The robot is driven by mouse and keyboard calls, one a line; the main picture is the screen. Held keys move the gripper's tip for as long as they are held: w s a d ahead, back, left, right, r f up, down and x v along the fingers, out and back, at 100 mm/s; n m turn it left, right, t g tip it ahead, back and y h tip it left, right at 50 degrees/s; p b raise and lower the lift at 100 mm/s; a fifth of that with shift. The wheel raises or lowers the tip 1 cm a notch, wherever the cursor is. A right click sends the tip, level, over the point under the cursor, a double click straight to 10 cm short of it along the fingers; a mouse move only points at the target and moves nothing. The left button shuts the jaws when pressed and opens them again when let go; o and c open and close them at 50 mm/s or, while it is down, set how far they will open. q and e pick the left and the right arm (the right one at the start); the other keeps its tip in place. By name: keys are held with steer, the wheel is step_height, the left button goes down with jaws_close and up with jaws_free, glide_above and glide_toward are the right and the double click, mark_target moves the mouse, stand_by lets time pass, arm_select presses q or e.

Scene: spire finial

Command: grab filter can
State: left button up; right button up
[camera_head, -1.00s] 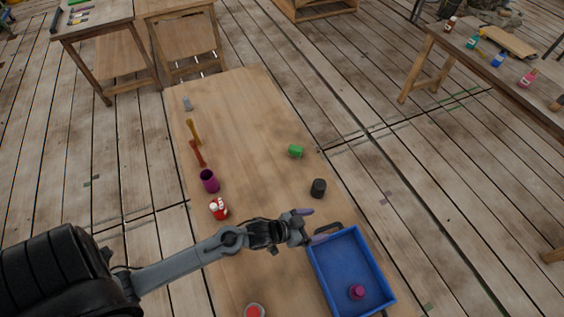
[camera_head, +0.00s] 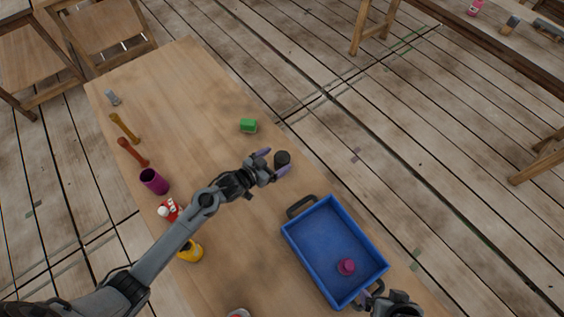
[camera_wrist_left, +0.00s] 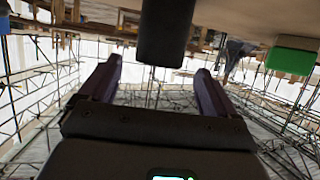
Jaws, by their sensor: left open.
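The filter can appears to be the black cylinder (camera_head: 282,158) standing near the table's right edge. My left gripper (camera_head: 274,161) is open and empty, with its purple fingertips close to the can on either side of its near face. In the left wrist view the can (camera_wrist_left: 166,35) shows large and dark, centred just past the gap between the two open fingers (camera_wrist_left: 160,68). Whether the fingers touch it I cannot tell. My right gripper (camera_head: 371,293) is at the bottom right, by the near handle of the blue bin; its jaws are partly hidden.
The blue bin (camera_head: 297,243) holds a magenta object (camera_head: 346,267). A purple cup (camera_head: 154,181), a red-and-white item (camera_head: 168,210) and a yellow item (camera_head: 190,251) line the left side.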

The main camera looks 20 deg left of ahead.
mark_target(282, 157)
arm_select(q)
steer(key=shift+f+b+x, duration=0.2)
steer(key=shift+b+x, duration=0.2)
steer(key=shift+x, duration=2.6)
steer(key=shift+s, duration=0.15)
steer(key=c, duration=1.1)
steer(key=shift+c, duration=0.2)
steer(key=shift+r, duration=0.2)
